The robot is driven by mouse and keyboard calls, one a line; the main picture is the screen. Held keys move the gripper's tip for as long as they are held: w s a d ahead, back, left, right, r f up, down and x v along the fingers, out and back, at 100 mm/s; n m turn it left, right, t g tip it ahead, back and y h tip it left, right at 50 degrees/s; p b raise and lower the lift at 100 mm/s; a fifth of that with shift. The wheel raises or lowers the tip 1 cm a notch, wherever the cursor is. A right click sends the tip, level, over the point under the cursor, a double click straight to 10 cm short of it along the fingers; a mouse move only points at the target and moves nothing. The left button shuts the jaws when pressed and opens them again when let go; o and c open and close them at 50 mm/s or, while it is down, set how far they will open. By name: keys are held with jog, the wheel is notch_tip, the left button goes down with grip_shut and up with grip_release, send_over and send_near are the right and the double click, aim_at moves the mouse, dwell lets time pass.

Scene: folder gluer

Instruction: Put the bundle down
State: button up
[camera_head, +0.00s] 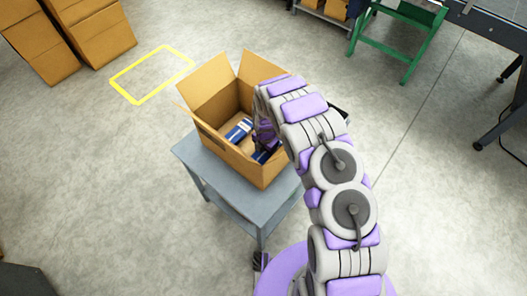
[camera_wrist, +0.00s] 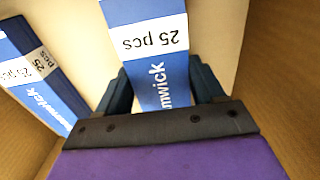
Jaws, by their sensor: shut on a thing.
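My gripper (camera_wrist: 160,78) is shut on a blue bundle (camera_wrist: 150,38) with a white band marked "25 pcs", one finger on each side of it. In the head view my gripper (camera_head: 265,140) reaches down inside an open cardboard box (camera_head: 233,160), and a blue end of the held bundle (camera_head: 262,156) shows below it. A second blue bundle (camera_wrist: 38,75) with a white band lies in the box to the left; it also shows in the head view (camera_head: 239,130). Whether the held bundle touches the box floor I cannot tell.
The box stands on a grey cart (camera_head: 208,172) with its flaps open. A yellow floor outline (camera_head: 140,100) lies behind it to the left, near stacked cartons (camera_head: 95,35). A green stand (camera_head: 375,47) is at the back right.

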jog(key=shift+d, duration=0.1)
jog(key=o, duration=1.2)
jog(key=shift+a+f, duration=0.25)
jog(key=shift+a, duration=0.9)
jog(key=shift+o, duration=0.2)
jog(key=shift+d+r, duration=0.15)
jog(key=shift+d, duration=0.75)
jog(key=r, duration=0.1)
jog(key=a+r+p, duration=0.1)
jog(key=r, duration=0.2)
jog(key=shift+a+r+p, duration=0.3)
jog(key=shift+r, duration=0.05)
notch_tip(320, 180, up, 7)
jog(key=p, duration=0.1)
jog(key=shift+d+r, duration=0.15)
jog(key=shift+d, duration=0.05)
